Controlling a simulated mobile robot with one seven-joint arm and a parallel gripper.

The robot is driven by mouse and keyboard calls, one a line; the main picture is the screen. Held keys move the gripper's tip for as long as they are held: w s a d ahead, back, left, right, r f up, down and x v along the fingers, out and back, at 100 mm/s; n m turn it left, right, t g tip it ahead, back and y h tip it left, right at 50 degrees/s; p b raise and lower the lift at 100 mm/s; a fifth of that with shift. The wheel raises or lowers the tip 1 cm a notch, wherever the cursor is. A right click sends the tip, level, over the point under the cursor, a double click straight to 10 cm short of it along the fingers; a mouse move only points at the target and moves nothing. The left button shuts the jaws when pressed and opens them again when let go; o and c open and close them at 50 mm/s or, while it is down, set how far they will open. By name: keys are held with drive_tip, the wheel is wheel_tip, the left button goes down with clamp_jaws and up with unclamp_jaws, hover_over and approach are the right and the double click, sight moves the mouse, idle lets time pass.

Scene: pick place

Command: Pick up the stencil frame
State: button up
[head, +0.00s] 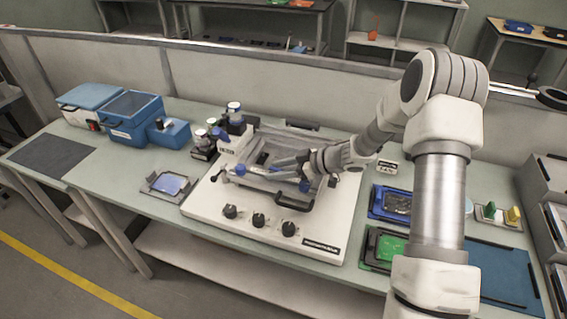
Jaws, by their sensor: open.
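A white stencil printer (318,232) stands in the middle of the bench. A grey metal frame (300,140) lies on top of it, with a black handle (295,203) at the front; I take this to be the stencil frame, though my arm partly covers it. A small grey frame with a blue panel (170,184) lies on the bench left of the printer. My gripper (279,165) is open over the printer, with its fingers reaching left above the grey metal frame. Whether they touch it I cannot tell.
Blue boxes (133,118) and several small jars (201,138) stand at the left and back. Blue and black trays (384,247), one with a green board, lie right of the printer beside my arm. A low partition (250,75) runs behind the bench.

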drive_tip(key=shift+w+a+f, duration=0.2)
drive_tip(key=shift+a+f, duration=0.05)
drive_tip(key=shift+a, duration=0.15)
clamp_jaws()
idle(1.1)
